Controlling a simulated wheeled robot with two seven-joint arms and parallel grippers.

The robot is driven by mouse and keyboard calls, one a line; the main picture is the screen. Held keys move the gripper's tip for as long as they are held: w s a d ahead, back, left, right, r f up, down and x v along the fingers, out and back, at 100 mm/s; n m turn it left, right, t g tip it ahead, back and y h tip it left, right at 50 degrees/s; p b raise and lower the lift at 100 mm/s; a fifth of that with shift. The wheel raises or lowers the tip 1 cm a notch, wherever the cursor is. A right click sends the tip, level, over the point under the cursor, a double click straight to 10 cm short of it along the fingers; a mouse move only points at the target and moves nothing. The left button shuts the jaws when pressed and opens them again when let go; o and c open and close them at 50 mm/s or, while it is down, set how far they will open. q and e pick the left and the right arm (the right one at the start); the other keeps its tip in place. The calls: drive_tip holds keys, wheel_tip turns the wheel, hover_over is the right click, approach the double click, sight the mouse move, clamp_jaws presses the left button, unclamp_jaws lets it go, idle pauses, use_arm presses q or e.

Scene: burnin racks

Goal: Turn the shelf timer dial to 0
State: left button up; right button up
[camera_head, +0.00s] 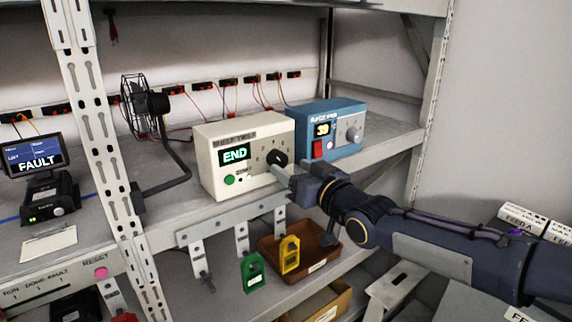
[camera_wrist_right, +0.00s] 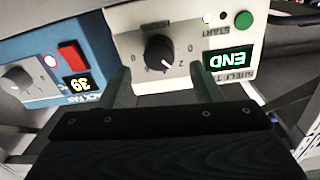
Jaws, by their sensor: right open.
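The shelf timer is a cream box (camera_head: 210,150) on the middle shelf, its display (camera_head: 235,156) reading END, with a green START button (camera_head: 229,180). Its black dial (camera_head: 277,158) is on the right of its front. In the right wrist view the timer (camera_wrist_right: 200,17) appears upside down, and the dial (camera_wrist_right: 159,52) has a small white mark; I cannot read which number it points at. My right gripper (camera_head: 284,172) is in front of the dial. In the wrist view its two fingers (camera_wrist_right: 160,82) are apart and empty, short of the dial. My left gripper is not in view.
A blue box (camera_head: 345,112) reading 39, with a red switch and grey knob, stands right of the timer. A fan (camera_head: 140,100) and a FAULT screen (camera_head: 35,155) are left. Below are green (camera_head: 253,272) and yellow (camera_head: 290,256) tags and a brown tray (camera_head: 268,251).

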sight(281, 162)
drive_tip(key=x, duration=0.5)
drive_tip(key=shift+p, duration=0.4)
drive_tip(key=shift+s, duration=0.1)
drive_tip(key=shift+c, duration=0.2)
drive_tip(key=c, duration=1)
drive_tip(key=shift+o, duration=0.2)
drive_tip(key=shift+f+n+b, duration=0.2)
drive_tip(key=shift+n+b, duration=0.3)
drive_tip(key=shift+b, duration=0.5)
drive_tip(key=shift+n+b, duration=1.1)
drive_tip(key=shift+b, duration=0.05)
drive_tip(key=shift+n+b, duration=0.75)
drive_tip(key=shift+n, duration=0.45)
drive_tip(key=shift+r+n+b, duration=0.1)
drive_tip(key=shift+n+b, duration=0.3)
drive_tip(key=shift+n, duration=0.7)
